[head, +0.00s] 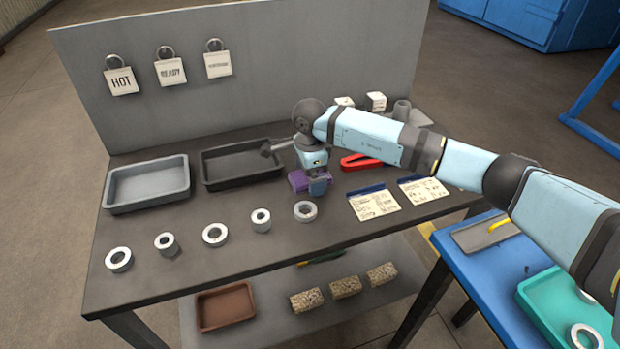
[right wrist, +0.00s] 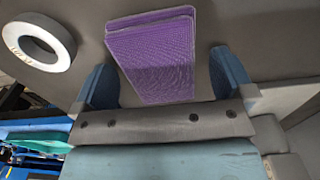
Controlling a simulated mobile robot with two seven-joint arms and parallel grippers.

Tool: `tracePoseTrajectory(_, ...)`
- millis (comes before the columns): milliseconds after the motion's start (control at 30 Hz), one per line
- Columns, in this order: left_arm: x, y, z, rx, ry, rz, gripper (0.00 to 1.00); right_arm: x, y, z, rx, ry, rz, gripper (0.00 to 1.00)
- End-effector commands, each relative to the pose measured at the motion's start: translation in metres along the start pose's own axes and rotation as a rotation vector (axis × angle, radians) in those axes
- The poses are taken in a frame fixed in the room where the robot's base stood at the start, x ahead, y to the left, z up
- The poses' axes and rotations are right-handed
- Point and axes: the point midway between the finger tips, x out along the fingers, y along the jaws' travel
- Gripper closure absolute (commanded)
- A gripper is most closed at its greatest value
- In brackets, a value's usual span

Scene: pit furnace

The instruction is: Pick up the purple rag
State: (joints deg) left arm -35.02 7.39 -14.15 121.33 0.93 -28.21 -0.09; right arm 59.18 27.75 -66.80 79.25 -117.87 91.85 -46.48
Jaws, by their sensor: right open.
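The purple rag (head: 298,180) lies folded on the dark workbench (head: 190,275), right of the dark tray. In the head view my right gripper (head: 319,187) is down at the rag and hides part of it. In the right wrist view the rag (right wrist: 157,52) is a flat folded purple stack lying between and beyond the two blue fingertips of my right gripper (right wrist: 165,80). The fingers are apart, with visible gaps to the rag on both sides. My left gripper is in neither view.
A metal ring (head: 305,211) lies close in front of the rag, also in the right wrist view (right wrist: 38,46). A dark tray (head: 205,172) is left, a red horseshoe-shaped piece (head: 360,161) right. Several rings line the bench front. Cards (head: 373,203) lie to the right.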

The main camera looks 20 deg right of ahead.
Motion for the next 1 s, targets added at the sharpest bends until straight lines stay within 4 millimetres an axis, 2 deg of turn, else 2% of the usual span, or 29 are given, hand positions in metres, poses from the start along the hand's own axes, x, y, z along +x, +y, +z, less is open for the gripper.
tracePoseTrajectory(67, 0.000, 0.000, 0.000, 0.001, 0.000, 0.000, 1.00, -0.001, 0.000, 0.000, 0.000, 0.000, 0.000, 0.00)
tracePoseTrajectory(100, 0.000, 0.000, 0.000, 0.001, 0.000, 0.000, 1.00, -0.001, 0.000, 0.000, 0.000, 0.000, 0.000, 0.05)
tracePoseTrajectory(300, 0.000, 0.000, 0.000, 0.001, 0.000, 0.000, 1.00, -0.001, 0.000, 0.000, 0.000, 0.000, 0.000, 0.51)
tracePoseTrajectory(333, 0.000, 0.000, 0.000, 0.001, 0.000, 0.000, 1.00, -0.001, 0.000, 0.000, 0.000, 0.000, 0.000, 0.54)
tracePoseTrajectory(733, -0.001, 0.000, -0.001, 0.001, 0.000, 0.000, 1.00, -0.008, -0.001, 0.000, -0.001, 0.001, -0.002, 0.54)
tracePoseTrajectory(867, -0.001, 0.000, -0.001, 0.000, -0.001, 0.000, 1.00, -0.022, -0.001, 0.000, -0.002, 0.000, -0.003, 0.54)
tracePoseTrajectory(1000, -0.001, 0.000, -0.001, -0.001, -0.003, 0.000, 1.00, -0.047, -0.001, -0.001, 0.000, 0.001, -0.004, 0.54)
